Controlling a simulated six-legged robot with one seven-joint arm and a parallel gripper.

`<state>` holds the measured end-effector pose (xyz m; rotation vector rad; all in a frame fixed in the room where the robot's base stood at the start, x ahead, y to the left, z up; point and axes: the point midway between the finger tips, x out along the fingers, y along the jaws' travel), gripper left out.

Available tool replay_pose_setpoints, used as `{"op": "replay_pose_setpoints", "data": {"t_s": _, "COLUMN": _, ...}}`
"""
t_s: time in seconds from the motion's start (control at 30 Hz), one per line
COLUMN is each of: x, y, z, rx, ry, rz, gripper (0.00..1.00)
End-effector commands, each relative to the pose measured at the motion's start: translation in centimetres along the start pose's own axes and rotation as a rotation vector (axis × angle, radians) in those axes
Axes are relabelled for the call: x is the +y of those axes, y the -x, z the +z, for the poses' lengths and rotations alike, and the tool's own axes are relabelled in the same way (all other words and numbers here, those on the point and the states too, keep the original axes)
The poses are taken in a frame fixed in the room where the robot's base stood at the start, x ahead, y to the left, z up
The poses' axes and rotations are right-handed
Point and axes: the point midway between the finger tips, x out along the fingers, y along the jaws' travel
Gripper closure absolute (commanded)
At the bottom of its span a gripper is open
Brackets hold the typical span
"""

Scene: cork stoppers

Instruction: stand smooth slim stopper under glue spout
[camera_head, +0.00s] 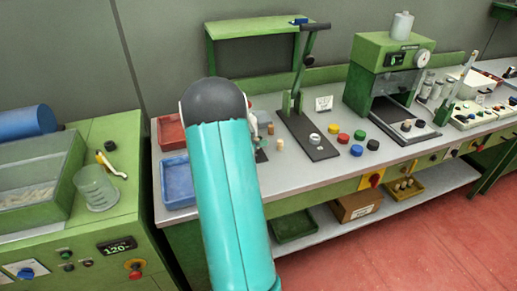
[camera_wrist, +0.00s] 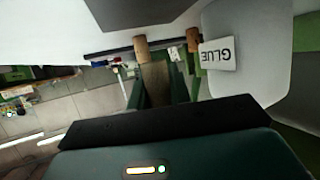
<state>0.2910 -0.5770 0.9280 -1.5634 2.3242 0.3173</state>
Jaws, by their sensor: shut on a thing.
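In the wrist view, my gripper (camera_wrist: 158,88) has its two green fingers closed around a brown cork-coloured piece (camera_wrist: 156,80), which looks like the stopper; its far end is hard to make out. Another cork stopper (camera_wrist: 141,48) shows just beyond the fingers, and a further one (camera_wrist: 193,38) is to its right. A white label reading GLUE (camera_wrist: 217,53), upside down, is right of the fingers, beside a large pale shape. I cannot make out the spout.
The grey bench (camera_head: 325,178) carries a lever press (camera_head: 300,125), several coloured caps (camera_head: 343,138) and a green machine (camera_head: 388,80). A red tray (camera_head: 171,132) and a blue tray (camera_head: 177,183) lie left of my arm. The bench's front strip is mostly clear.

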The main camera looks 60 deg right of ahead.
Motion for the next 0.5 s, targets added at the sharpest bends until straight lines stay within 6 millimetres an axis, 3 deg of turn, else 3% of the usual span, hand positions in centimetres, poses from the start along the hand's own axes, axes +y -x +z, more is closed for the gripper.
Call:
{"op": "replay_pose_setpoints", "data": {"t_s": 0.3, "x": -0.3, "y": -1.3, "z": 3.1, "rx": -0.002, "ry": 0.001, "rz": 0.002, "gripper": 1.0}}
{"op": "replay_pose_setpoints", "data": {"t_s": 0.5, "x": -0.3, "y": -1.4, "z": 3.2, "rx": 0.0, "ry": 0.0, "rz": 0.0, "gripper": 1.0}}
